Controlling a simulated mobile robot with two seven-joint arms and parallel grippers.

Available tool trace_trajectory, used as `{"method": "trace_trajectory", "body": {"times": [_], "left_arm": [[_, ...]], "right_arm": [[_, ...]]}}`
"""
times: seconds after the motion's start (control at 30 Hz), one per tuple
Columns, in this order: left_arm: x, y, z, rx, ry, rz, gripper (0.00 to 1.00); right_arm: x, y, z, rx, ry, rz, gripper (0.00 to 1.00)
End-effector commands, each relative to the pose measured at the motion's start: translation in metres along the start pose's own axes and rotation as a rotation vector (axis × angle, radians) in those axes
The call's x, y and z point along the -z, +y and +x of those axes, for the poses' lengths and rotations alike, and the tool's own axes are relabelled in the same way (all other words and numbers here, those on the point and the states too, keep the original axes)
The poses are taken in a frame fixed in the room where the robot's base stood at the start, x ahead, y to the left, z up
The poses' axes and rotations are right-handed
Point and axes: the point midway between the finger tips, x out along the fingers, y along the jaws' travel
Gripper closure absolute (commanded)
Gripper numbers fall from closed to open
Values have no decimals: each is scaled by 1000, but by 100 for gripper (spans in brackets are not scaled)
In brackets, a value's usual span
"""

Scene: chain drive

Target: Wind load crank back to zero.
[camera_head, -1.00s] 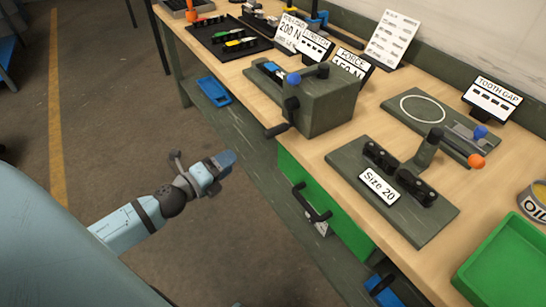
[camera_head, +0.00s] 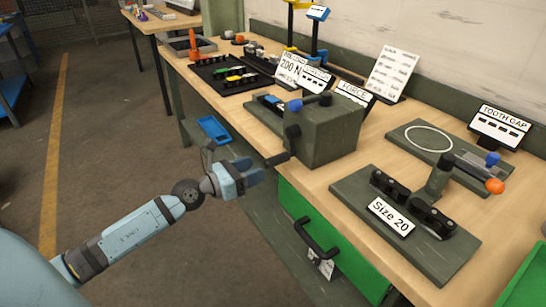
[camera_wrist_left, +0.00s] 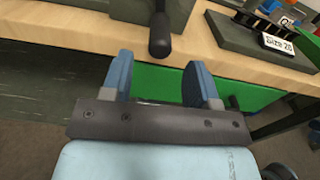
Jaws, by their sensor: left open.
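The load crank is a dark arm with a black handle (camera_head: 279,159) on the front of the grey-green block (camera_head: 330,130), jutting past the bench's front edge. My left gripper (camera_head: 256,172) is in front of the bench, just left of and slightly below the handle. In the left wrist view the handle (camera_wrist_left: 160,38) hangs ahead of the gap between the two blue fingers (camera_wrist_left: 158,82). The fingers are open and empty, apart from the handle. My right gripper is not in view.
A green drawer with a black handle (camera_head: 316,238) is below the bench. The Size 20 fixture (camera_head: 405,221) stands right of the block. A blue tray (camera_head: 214,130) lies lower left. A blue-knobbed lever (camera_head: 309,102) tops the block.

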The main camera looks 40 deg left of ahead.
Motion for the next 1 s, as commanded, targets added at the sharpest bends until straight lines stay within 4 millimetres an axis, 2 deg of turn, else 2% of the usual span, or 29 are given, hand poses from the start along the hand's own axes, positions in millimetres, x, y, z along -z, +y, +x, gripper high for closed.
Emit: {"method": "trace_trajectory", "body": {"times": [0.03, 0.2, 0.4, 0.8, 0.87, 1.0], "left_arm": [[-3, 0, 11, 0, -4, -3, 45], [-1, 0, 40, 0, -4, -3, 45], [1, 0, 63, 0, -1, -4, 45], [1, 0, 70, 1, 0, -3, 45], [1, 0, 70, 1, 0, -3, 57], [1, 0, 70, 1, 0, -3, 89]], "right_arm": [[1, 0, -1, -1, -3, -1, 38], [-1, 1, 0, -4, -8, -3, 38], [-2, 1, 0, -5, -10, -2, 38], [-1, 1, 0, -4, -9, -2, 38], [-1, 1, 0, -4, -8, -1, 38], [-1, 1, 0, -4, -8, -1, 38]]}}
